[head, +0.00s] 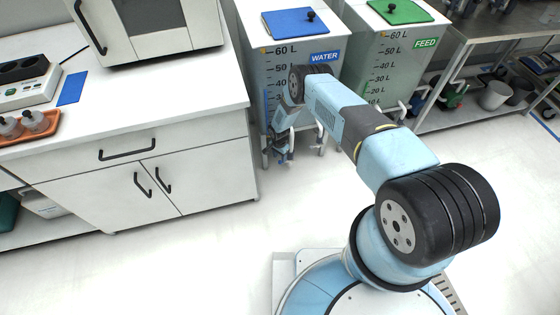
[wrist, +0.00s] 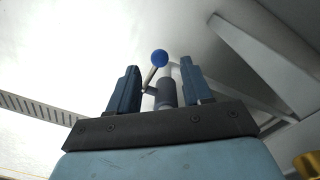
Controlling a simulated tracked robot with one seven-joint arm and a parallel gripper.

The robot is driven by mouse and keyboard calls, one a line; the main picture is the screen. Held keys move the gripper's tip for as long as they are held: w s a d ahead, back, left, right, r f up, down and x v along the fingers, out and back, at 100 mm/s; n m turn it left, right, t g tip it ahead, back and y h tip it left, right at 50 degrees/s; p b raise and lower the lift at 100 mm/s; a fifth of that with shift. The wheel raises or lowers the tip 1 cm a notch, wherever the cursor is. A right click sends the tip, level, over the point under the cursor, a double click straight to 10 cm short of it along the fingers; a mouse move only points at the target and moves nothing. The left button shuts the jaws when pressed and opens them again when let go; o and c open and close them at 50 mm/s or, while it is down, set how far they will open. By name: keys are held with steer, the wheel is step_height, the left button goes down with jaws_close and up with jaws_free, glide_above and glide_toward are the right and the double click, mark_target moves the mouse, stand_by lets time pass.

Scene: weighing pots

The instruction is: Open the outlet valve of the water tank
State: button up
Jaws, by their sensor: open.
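The water tank (head: 312,62) is a pale tank with a blue lid, a "WATER" label and a litre scale. It stands right of the white cabinet. My gripper (head: 281,153) is low at the tank's front, where my arm hides part of the tank. In the wrist view my gripper (wrist: 160,66) is open, its two dark blue fingers apart. Between and beyond the fingers shows a valve lever with a blue ball knob (wrist: 160,57) on a thin metal stem, beside a grey cylindrical outlet (wrist: 166,92). I cannot tell whether the fingers touch the lever. In the head view the valve is not clearly visible.
The feed tank (head: 372,58) with a green lid stands just right of the water tank. The white cabinet (head: 130,160) is close on the left. A steel shelf (head: 440,118) with pots stands at right. The floor in front is clear.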

steer(key=shift+f, duration=1.8)
steer(key=shift+w, duration=0.1)
jaws_close()
steer(key=shift+r, duration=0.1)
